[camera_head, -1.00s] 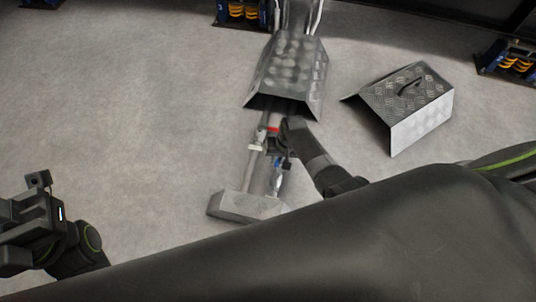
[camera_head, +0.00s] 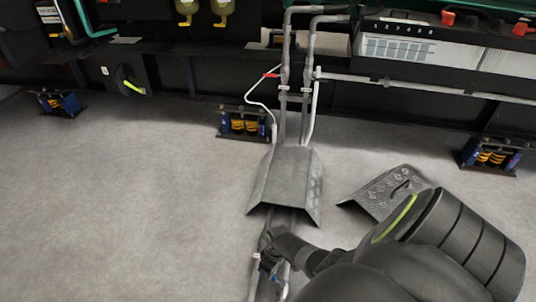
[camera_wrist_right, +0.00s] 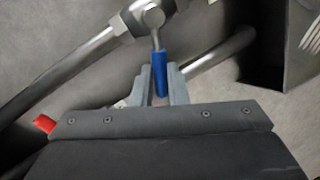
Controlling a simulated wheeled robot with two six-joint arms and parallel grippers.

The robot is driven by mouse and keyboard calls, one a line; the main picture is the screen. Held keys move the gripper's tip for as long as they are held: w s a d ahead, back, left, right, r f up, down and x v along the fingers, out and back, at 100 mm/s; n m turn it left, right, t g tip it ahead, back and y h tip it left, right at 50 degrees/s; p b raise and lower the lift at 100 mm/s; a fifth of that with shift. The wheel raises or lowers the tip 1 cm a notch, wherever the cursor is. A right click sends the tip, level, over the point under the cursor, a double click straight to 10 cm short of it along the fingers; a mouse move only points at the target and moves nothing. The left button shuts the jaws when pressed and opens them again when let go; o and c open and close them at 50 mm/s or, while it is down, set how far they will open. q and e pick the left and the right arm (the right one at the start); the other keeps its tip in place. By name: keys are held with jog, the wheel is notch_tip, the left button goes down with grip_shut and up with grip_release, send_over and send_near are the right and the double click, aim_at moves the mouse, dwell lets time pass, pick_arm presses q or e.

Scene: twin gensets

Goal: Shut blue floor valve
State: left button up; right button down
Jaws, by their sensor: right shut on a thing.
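The blue valve handle (camera_wrist_right: 160,80) shows in the right wrist view, hanging from a metal valve body (camera_wrist_right: 150,17) on a grey pipe. The handle stands at a clear angle to the pipe. My right gripper (camera_wrist_right: 161,88) is shut on the blue handle, one finger on each side. In the head view my right gripper (camera_head: 267,243) is low in the middle, over the floor pipes, and my own arm and wrist partly hide the valve. My left gripper is out of view.
A red handle end (camera_wrist_right: 43,123) shows beside the gripper in the wrist view. A metal pipe cover (camera_head: 285,185) lies over the pipes just beyond my gripper. A loose tread-plate cover (camera_head: 385,195) sits to the right. The floor at left is clear.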

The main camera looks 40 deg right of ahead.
jog(key=shift+s+a+n+g+p, duration=0.25)
jog(key=shift+a+n, duration=0.3)
jog(key=shift+n, duration=0.65)
jog(key=shift+s+a+n+g+p, duration=0.2)
jog(key=shift+a+n, duration=0.35)
jog(key=shift+n, duration=0.65)
jog(key=c, duration=1.4)
grip_release()
jog(key=shift+c, duration=0.2)
